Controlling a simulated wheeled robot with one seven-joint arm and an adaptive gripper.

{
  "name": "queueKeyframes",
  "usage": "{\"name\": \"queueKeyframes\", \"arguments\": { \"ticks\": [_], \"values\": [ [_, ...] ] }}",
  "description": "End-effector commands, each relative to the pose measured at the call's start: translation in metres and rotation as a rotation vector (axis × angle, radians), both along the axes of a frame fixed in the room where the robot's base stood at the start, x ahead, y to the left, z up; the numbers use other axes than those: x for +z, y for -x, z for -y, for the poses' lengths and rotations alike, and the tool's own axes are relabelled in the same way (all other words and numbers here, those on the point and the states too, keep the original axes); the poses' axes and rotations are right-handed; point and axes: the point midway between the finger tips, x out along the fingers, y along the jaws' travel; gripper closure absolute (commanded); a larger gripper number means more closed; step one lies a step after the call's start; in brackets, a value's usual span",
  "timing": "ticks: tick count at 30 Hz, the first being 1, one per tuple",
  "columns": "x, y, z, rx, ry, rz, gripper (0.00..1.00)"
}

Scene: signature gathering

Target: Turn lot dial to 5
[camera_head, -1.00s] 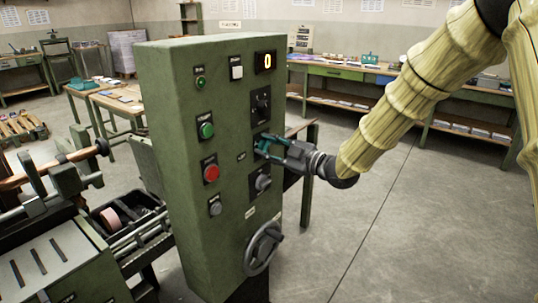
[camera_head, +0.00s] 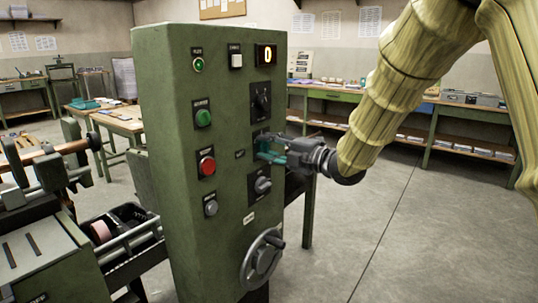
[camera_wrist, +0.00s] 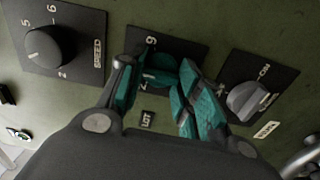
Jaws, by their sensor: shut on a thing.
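The green control cabinet (camera_head: 165,150) stands in the middle of the head view. My gripper (camera_wrist: 158,85), with teal fingers, is shut on the lot dial, one finger on each side. It also shows at the cabinet face in the head view (camera_head: 268,154). The fingers hide most of the dial and its pointer, so I cannot read its setting. The lit display (camera_head: 267,56) shows 0.
The black SPEED knob (camera_wrist: 45,46) sits on one side of the lot dial and a grey rotary switch (camera_wrist: 250,100) on the other. A handwheel (camera_head: 262,258) is below. Green and red buttons (camera_head: 206,166) are left. Open floor (camera_head: 400,235) lies right.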

Motion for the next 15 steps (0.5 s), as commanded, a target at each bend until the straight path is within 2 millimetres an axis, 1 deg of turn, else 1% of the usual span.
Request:
{"name": "queueKeyframes", "arguments": {
  "ticks": [15],
  "values": [
    [0.0006, -0.0001, -0.0001, 0.0, 0.024, 0.033, 0.9]
  ]
}}
